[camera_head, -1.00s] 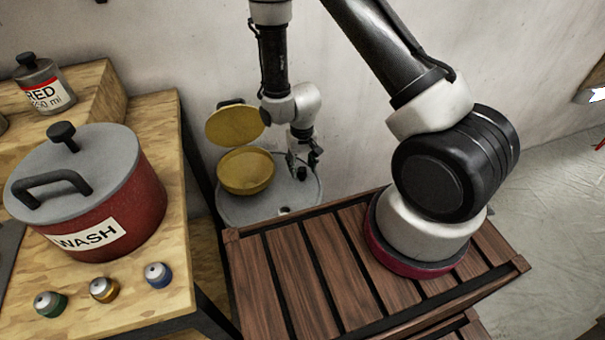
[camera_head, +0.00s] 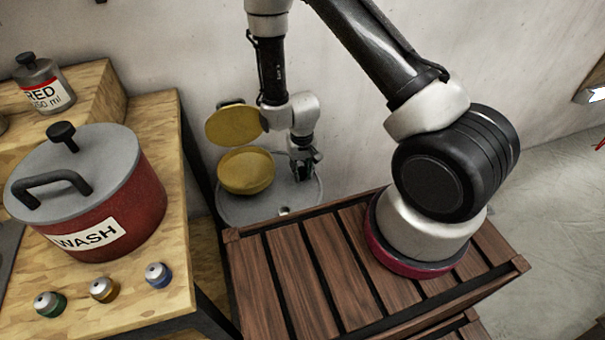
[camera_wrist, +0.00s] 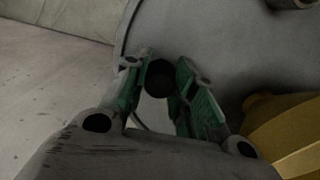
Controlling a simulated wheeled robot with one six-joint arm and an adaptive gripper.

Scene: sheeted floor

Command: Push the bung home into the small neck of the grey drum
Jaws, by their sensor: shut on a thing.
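The grey drum (camera_head: 235,209) stands on the floor by the wall, behind the slatted wooden crate, and its round grey top also shows in the wrist view (camera_wrist: 225,45). My gripper (camera_head: 303,173) points down over the right part of the drum top. In the wrist view its green-sided fingers (camera_wrist: 161,82) are shut on a dark round thing, seemingly the bung (camera_wrist: 159,76). I cannot tell whether the bung is in a neck or above it. A small pale fitting (camera_head: 284,210) shows at the drum top's near edge. The small neck is not clearly seen at the fingertips.
A yellow funnel (camera_head: 246,175) with a raised lid (camera_head: 233,127) sits on the drum, left of my gripper. The wooden crate (camera_head: 285,275) stands in front. A bench (camera_head: 150,120) at left holds a red WASH pot (camera_head: 140,205), a bottle (camera_head: 45,85) and small capped pots.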

